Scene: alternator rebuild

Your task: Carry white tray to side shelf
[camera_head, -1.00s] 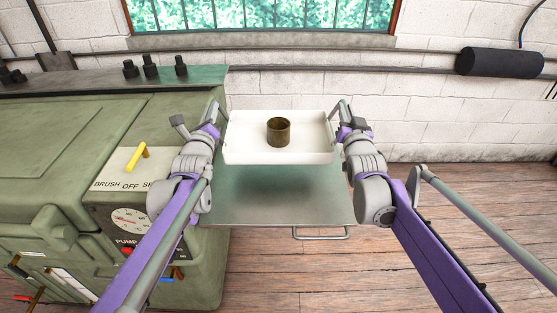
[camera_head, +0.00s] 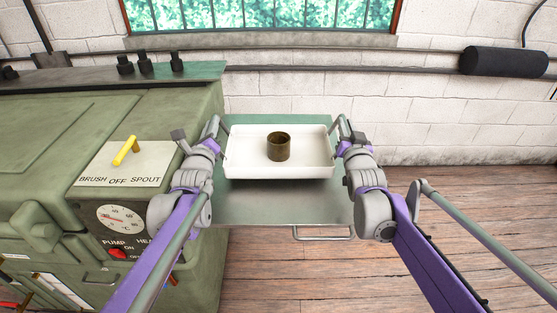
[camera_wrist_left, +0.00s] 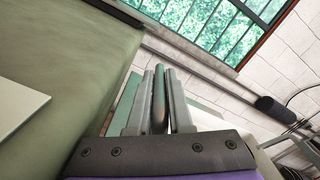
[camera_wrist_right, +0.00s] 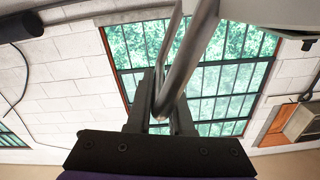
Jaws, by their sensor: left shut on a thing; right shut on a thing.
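The white tray (camera_head: 250,170) is level in the head view, over the green metal side shelf (camera_head: 285,208). A brown cylindrical part (camera_head: 278,147) stands upright in the tray, near its middle. My left gripper (camera_head: 214,128) is shut on the handle at the tray's left end; the bar between its fingers shows in the left wrist view (camera_wrist_left: 158,100). My right gripper (camera_head: 343,128) is shut on the right handle, whose bar shows in the right wrist view (camera_wrist_right: 185,65). A shadow lies close under the tray's front edge. I cannot tell whether the tray touches the shelf.
A green machine (camera_head: 190,115) with a yellow lever (camera_head: 126,151) stands close on the left. A white brick wall (camera_head: 420,120) is behind the shelf. A bar handle (camera_head: 322,236) sticks out at the shelf's front.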

